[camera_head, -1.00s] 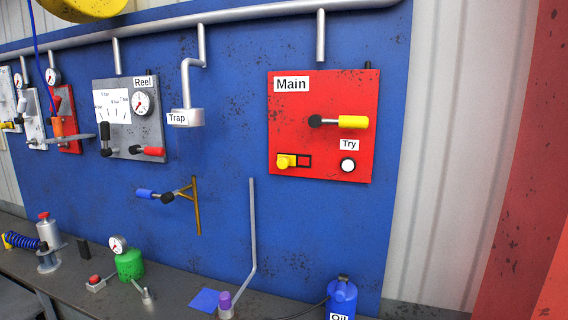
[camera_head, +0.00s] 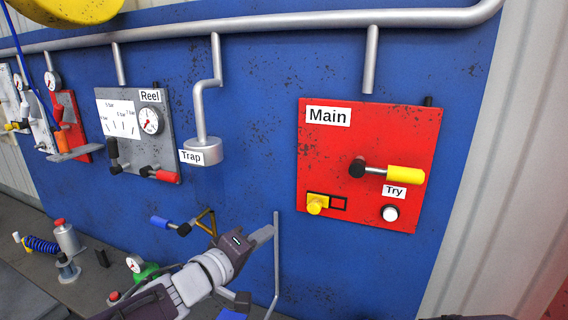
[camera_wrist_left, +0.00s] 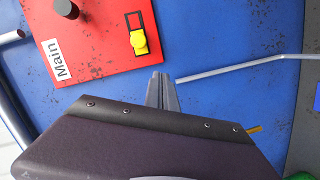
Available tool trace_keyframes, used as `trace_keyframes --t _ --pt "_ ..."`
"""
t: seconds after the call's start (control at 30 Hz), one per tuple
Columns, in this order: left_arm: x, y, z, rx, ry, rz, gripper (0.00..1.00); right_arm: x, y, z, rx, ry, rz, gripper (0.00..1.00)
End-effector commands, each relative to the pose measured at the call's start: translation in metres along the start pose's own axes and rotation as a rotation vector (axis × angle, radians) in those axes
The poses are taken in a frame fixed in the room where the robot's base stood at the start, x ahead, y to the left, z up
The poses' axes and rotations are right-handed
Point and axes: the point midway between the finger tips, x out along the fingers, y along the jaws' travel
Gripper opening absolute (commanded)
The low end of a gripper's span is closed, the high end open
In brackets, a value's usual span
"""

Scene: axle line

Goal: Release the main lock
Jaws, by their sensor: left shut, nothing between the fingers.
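The red Main panel (camera_head: 335,170) is on the blue wall at right in the head view. It carries a lever with a yellow grip (camera_head: 405,174), pointing right from a black pivot. Below are a yellow lock knob (camera_head: 317,204) at the left of a dark-edged slot (camera_head: 338,203), and a white Try button (camera_head: 389,213). The left wrist view shows the panel (camera_wrist_left: 100,35), the yellow knob (camera_wrist_left: 139,42) and the slot (camera_wrist_left: 134,20). My left gripper (camera_head: 265,233) is shut and empty, left of and below the panel, apart from the knob. It also shows in the wrist view (camera_wrist_left: 157,78). My right gripper is out of view.
A thin grey pipe (camera_head: 277,255) rises just beside my left gripper. The grey Reel panel (camera_head: 140,125), the Trap cup (camera_head: 205,152) and a blue-handled valve (camera_head: 170,224) are to the left. A bench with a green bottle (camera_head: 145,270) lies below.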

Motion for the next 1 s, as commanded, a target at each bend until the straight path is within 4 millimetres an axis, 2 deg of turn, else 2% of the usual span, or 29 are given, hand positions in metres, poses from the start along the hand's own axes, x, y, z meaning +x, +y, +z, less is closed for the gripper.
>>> trace_keyframes --t 0.03,0.17,0.63,0.77,1.0 --pt "-0.007 0.032 -0.016 0.016 0.011 0.010 0.00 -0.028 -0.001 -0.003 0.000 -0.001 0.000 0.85" --pt "-0.015 0.053 -0.028 0.027 0.029 0.022 0.00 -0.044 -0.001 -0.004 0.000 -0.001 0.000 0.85" --pt "-0.013 0.052 -0.029 0.026 0.034 0.021 0.00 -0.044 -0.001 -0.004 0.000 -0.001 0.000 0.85" --pt "0.003 0.052 -0.029 0.026 0.030 0.021 0.00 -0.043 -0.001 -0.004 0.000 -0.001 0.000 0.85" --pt "0.055 0.054 -0.031 0.025 0.031 0.019 0.00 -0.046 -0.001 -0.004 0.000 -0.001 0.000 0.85"
